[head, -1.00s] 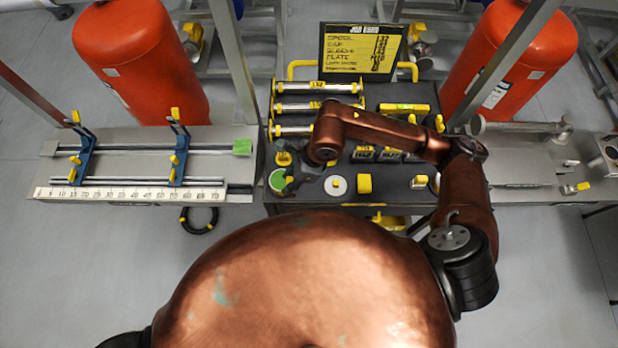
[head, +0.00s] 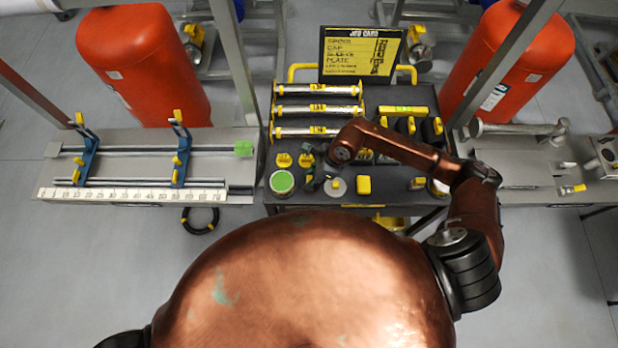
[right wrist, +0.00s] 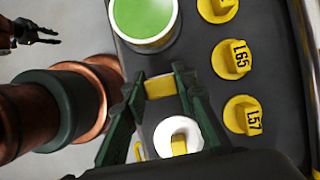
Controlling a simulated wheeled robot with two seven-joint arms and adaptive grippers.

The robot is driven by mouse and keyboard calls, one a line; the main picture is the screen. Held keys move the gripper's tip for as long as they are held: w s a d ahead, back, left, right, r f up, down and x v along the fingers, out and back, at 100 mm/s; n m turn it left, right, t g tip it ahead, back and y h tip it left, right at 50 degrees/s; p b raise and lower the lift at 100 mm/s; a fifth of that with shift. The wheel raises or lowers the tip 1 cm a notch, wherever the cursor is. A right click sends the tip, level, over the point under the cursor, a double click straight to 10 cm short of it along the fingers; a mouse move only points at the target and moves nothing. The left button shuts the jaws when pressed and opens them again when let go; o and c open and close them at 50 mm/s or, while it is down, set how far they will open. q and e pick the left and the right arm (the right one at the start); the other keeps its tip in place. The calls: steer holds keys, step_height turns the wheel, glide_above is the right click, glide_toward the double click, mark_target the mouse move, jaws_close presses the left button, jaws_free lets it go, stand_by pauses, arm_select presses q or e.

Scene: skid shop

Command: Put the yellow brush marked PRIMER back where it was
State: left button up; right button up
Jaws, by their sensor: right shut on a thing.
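My right gripper (head: 320,176) is over the front left of the dark cart top, just right of the can with a green top (head: 282,182). In the right wrist view its dark green fingers (right wrist: 158,92) are shut on a small yellow piece (right wrist: 160,86), apparently the brush; no PRIMER marking is readable. The green-topped can (right wrist: 144,18) lies just beyond the fingertips there. A white disc with a yellow handle (right wrist: 178,137) is below, near the fingers. My left gripper (right wrist: 56,36) shows small at the upper left of the right wrist view, open and empty.
Yellow caps marked L65 (right wrist: 231,60) and L57 (right wrist: 242,115) stand in a row beside the fingers. A yellow block (head: 364,185) stands right of the disc. Silver spools (head: 318,108) lie behind; a job card board (head: 360,52) stands at the back.

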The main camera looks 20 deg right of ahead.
steer(key=shift+f, duration=0.2)
steer(key=o, duration=1.1)
steer(key=shift+r, duration=0.1)
steer(key=shift+r, duration=0.15)
steer(key=b+v, duration=0.1)
steer(key=v, duration=1.1)
